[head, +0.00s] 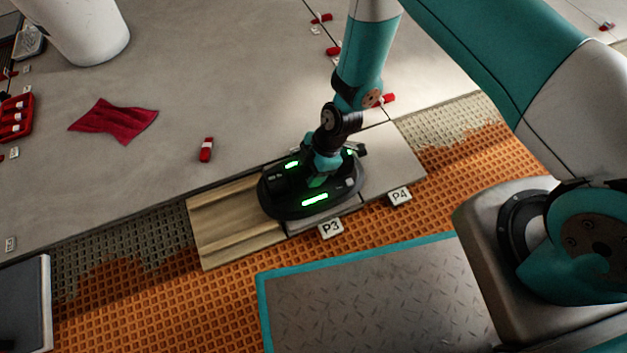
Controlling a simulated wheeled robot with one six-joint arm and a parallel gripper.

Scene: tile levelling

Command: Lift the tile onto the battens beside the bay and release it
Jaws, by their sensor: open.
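My gripper (322,165) is at the end of my arm, over a black oval device (269,203) with lit green bars. I cannot tell whether the device is part of my gripper or a separate tool; the fingertips are hard to make out. The device covers most of a grey tile (312,222) by the P3 tag (331,228); whether they touch is unclear. Pale wooden battens (225,238) lie left of the device, and their right ends are hidden beneath it. My gripper is open.
Another grey tile (398,160) lies to the right, by the P4 tag (400,196). Orange waffle matting (190,297) and a grey-green mortar patch (125,240) surround the strip. A red cloth (115,121), a red clip (206,150) and a white bucket (85,40) are on the floor behind.

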